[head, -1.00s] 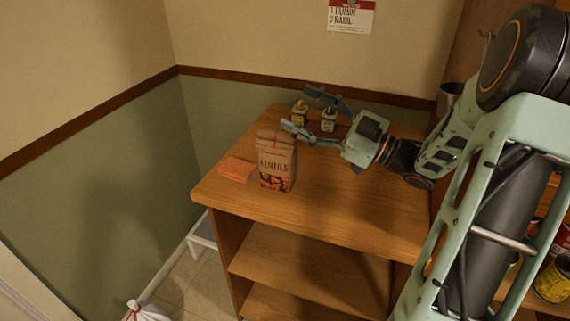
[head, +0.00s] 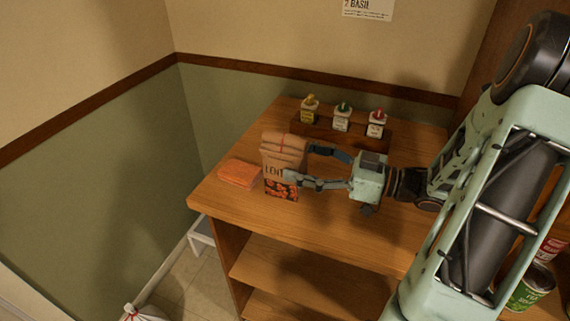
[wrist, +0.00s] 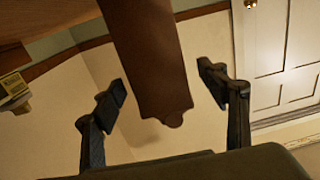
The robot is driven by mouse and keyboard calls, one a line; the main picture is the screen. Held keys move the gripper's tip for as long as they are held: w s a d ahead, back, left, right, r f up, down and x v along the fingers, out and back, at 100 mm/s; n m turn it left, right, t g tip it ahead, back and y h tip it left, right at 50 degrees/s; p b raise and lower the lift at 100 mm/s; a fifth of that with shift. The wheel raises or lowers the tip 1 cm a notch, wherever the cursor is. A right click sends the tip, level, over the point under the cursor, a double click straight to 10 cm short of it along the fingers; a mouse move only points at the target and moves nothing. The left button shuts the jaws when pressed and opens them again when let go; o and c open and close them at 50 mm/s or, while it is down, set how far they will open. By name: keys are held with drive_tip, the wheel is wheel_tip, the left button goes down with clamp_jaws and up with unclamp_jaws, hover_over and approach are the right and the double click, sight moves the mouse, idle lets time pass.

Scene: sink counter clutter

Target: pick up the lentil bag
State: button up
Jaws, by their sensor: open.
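In the wrist view the brown bag (wrist: 148,60) lies between the two spread fingers of my gripper (wrist: 168,95), with gaps on both sides. The near finger hides part of the label. I cannot tell whether a finger touches the bag.
An orange folded cloth (head: 240,174) lies left of the bag. Several small bottles, one with a yellow top (head: 309,109), stand in a wooden rack (head: 325,133) behind my gripper. The counter front (head: 330,232) is clear. A wall is on the left.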

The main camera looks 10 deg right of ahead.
sight(285, 157)
drive_tip(key=shift+x, duration=2)
drive_tip(key=c, duration=1.7)
